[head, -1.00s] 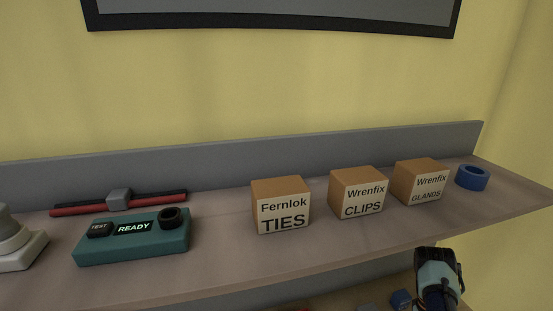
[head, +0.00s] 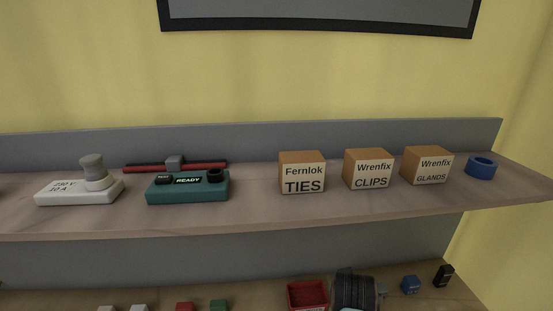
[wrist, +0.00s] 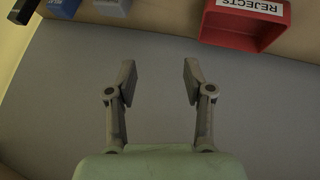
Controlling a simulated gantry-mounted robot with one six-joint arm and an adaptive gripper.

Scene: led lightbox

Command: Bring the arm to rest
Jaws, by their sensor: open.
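My gripper (wrist: 159,80) shows in the wrist view with its two fingers apart and nothing between them. It faces a plain grey panel (wrist: 158,50), and no object touches the fingers. In the head view a dark, ribbed part of my arm shows at the bottom edge, low in front of the lower bench and right of a red bin (head: 307,294). The fingers cannot be made out there.
The red bin, labelled REJECTS (wrist: 250,8), and a blue block (wrist: 64,7) lie near the wrist view's top edge. The upper shelf (head: 255,205) holds a teal tester (head: 188,190), a white socket unit (head: 75,192), three labelled boxes (head: 303,175) and blue tape (head: 481,168).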

